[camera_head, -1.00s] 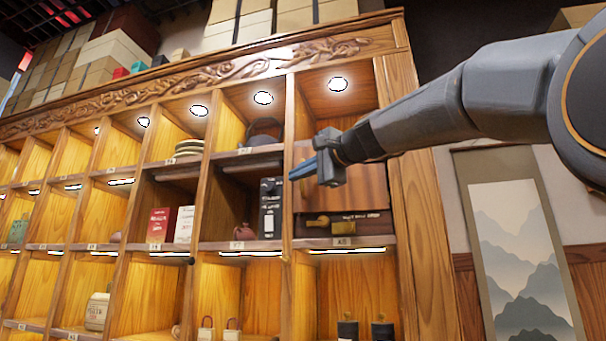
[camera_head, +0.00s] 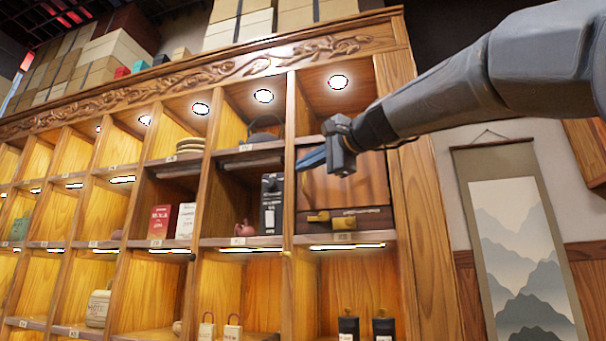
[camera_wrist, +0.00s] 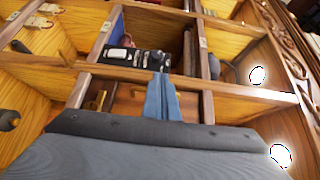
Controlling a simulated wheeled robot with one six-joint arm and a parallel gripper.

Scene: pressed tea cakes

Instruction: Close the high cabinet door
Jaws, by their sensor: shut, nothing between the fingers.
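The high cabinet door (camera_head: 360,185) is a brown wooden panel in the rightmost column of the shelf, below the top lit compartment. A brass handle (camera_head: 318,217) shows near its lower left; it also shows in the wrist view (camera_wrist: 95,100). A dark strip or box with a yellowish tag shows along the bottom of this compartment. I cannot tell how far the door stands from its frame. My gripper (camera_head: 312,159) has blue fingers, shut and empty, in front of the door's upper left. In the wrist view, the fingers (camera_wrist: 162,85) overlap the door panel; contact is unclear.
A black box (camera_head: 271,205) with white print stands in the compartment to the left, beside a reddish pot (camera_head: 244,227). A dark round pot (camera_head: 263,131) sits above. Black canisters (camera_head: 383,325) stand below. A landscape scroll (camera_head: 520,250) hangs on the right wall.

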